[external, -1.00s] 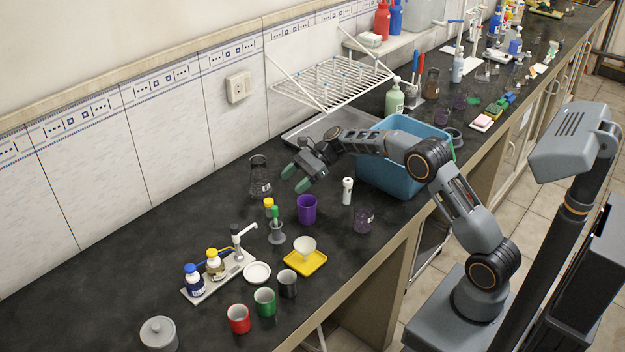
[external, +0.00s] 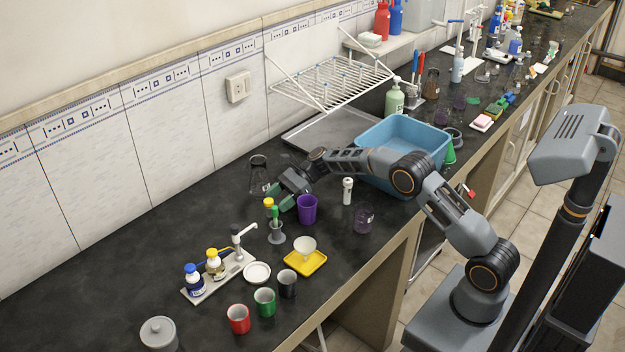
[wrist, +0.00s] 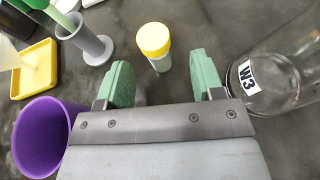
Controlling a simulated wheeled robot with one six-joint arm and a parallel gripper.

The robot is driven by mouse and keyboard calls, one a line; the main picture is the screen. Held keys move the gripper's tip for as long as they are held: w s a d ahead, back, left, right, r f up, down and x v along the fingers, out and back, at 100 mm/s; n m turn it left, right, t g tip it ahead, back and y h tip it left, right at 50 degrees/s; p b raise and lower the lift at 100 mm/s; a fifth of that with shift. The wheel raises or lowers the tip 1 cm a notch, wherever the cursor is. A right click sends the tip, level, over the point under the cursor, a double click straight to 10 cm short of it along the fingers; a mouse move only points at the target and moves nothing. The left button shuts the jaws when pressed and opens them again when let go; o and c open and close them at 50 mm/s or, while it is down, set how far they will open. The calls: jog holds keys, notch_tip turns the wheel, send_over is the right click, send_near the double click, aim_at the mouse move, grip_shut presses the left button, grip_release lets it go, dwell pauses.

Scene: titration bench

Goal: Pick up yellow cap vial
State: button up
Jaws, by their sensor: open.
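The yellow cap vial (wrist: 155,45) stands upright on the dark bench. In the wrist view it shows just ahead of my gripper (wrist: 165,82), between the lines of the two green fingers and apart from both. The fingers are open and empty. In the external view the vial's yellow cap (external: 269,202) shows left of the purple cup, close to my gripper (external: 279,198). The lower part of the vial is hard to make out there.
A purple cup (wrist: 42,138) stands close to the left finger. A glass flask marked W3 (wrist: 268,82) stands close on the right. A grey stand holding a green item (wrist: 92,45) and a yellow tray (wrist: 32,70) lie beyond on the left.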

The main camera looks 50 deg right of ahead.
aim_at(269, 208)
jog(key=x, duration=0.4)
jog(key=shift+s+a, duration=0.1)
jog(key=c, duration=1)
